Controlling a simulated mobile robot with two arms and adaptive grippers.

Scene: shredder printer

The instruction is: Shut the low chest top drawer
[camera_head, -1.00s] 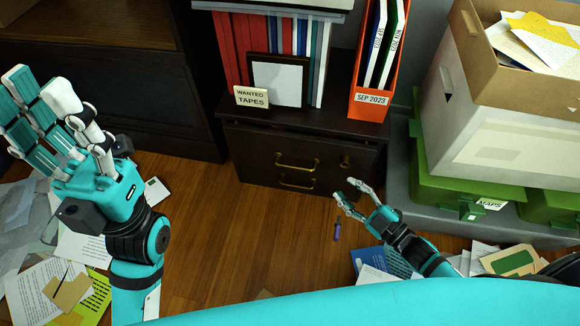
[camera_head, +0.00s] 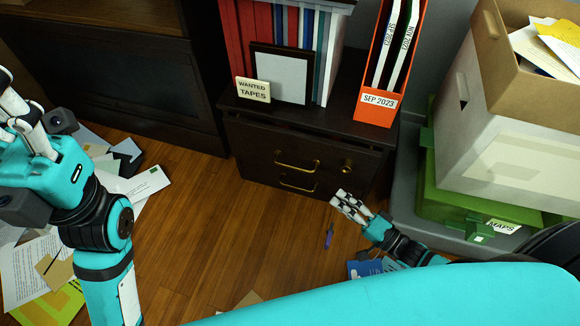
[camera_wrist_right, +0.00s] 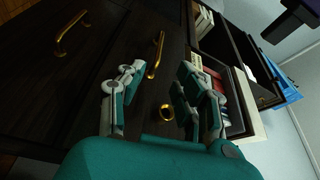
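The low chest (camera_head: 247,172) is dark wood and stands at the back middle in the head view. Its top drawer (camera_head: 260,146) has a gold handle and a round gold knob at its right. A narrow dark gap shows between the drawer front and the chest top. A second gold handle sits below. My right gripper (camera_head: 350,204) is open and empty, low in front of the chest's right part. In the right wrist view, its spread fingers (camera_wrist_right: 160,95) face the drawer fronts, apart from them as far as I can tell. My left gripper (camera_head: 22,115) is open, cut off by the left edge.
Books, a frame, a "WANTED TAPES" card (camera_head: 253,90) and an orange file holder (camera_head: 378,112) stand on the chest. Green boxes (camera_head: 460,208) and a white carton (camera_head: 510,150) are at right. A purple pen (camera_head: 329,236) and papers lie on the floor.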

